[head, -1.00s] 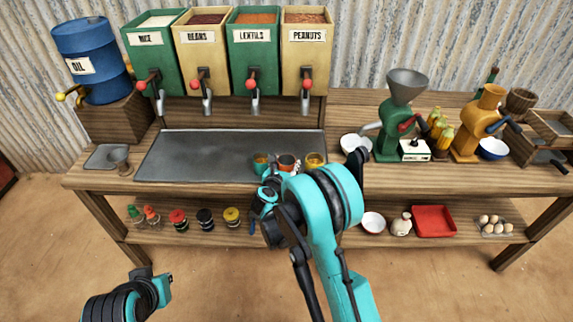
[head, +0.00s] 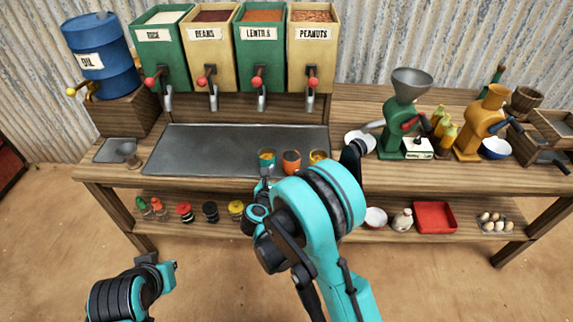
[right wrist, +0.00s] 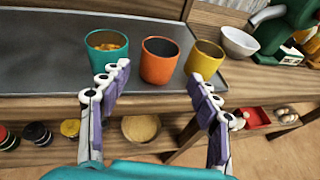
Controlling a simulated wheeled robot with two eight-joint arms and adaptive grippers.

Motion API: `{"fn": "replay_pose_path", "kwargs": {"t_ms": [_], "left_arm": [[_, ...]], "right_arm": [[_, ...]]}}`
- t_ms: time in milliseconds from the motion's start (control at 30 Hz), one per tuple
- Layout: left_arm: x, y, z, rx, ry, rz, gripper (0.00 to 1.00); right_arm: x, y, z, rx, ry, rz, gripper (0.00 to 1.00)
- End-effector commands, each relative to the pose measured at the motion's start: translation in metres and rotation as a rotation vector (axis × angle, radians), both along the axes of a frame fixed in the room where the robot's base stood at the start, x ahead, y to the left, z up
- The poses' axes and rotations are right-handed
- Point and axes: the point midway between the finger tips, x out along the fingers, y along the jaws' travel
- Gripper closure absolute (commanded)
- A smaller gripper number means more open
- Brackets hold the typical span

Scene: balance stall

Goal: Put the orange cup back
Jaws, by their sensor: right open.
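The orange cup (head: 291,162) stands upright at the front edge of the grey metal tray (head: 215,150). It is between a teal cup (head: 267,160) with yellow-orange contents and a yellow cup (head: 318,156). In the right wrist view, the orange cup (right wrist: 158,62) looks dark and empty inside. My right gripper (right wrist: 157,90) is open and empty, its fingers spread in front of the cups and apart from the orange one. In the head view my right arm hides most of that gripper. My left gripper (head: 168,272) is low at the left, away from the counter; its jaws are unclear.
Dispensers with red-knobbed taps stand behind the tray. A white bowl (head: 360,142) and a green grinder (head: 403,120) are to the right. The lower shelf holds jars, a red tray (head: 435,217) and eggs (head: 494,222). The tray's left and middle are clear.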

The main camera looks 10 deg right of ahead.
Motion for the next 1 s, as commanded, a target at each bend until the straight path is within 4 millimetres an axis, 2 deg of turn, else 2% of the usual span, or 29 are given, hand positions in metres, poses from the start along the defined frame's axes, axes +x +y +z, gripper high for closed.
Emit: {"fn": "replay_pose_path", "kwargs": {"t_ms": [100, 167, 267, 367, 400, 500, 567, 667, 767, 900, 1000], "left_arm": [[0.000, 0.000, 0.002, 0.000, 0.000, 0.000, 1.00], [0.000, 0.000, 0.003, 0.000, 0.000, 0.000, 1.00], [0.000, 0.000, 0.002, 0.000, 0.000, 0.000, 1.00], [0.000, 0.000, 0.002, 0.000, 0.000, 0.000, 1.00], [0.000, 0.000, 0.002, 0.000, 0.000, 0.000, 1.00], [0.000, 0.000, 0.002, 0.000, 0.000, 0.000, 1.00], [0.000, 0.000, 0.002, 0.000, 0.000, 0.000, 1.00], [0.000, 0.000, 0.002, 0.000, 0.000, 0.000, 1.00], [0.000, 0.000, 0.002, 0.000, 0.000, 0.000, 1.00], [0.000, 0.000, 0.002, 0.000, 0.000, 0.000, 1.00], [0.000, 0.000, 0.002, 0.000, 0.000, 0.000, 1.00]], "right_arm": [[-0.007, 0.004, 0.008, -0.014, -0.003, 0.010, 0.38], [-0.005, 0.005, 0.022, -0.056, -0.014, 0.037, 0.38], [0.003, 0.006, 0.073, -0.228, -0.047, 0.139, 0.38], [0.007, 0.017, 0.144, -0.532, -0.078, 0.304, 0.38], [0.005, 0.025, 0.171, -0.681, -0.081, 0.378, 0.38], [-0.011, 0.049, 0.217, -1.064, -0.059, 0.563, 0.38], [-0.026, 0.064, 0.230, -1.295, -0.027, 0.674, 0.38], [-0.059, 0.080, 0.228, -1.677, 0.060, 0.867, 0.38], [-0.103, 0.081, 0.202, -2.036, 0.186, 1.078, 0.38], [-0.174, 0.052, 0.146, -2.438, 0.409, 1.415, 0.38], [-0.221, 0.021, 0.112, -2.610, 0.560, 1.651, 0.38]]}}
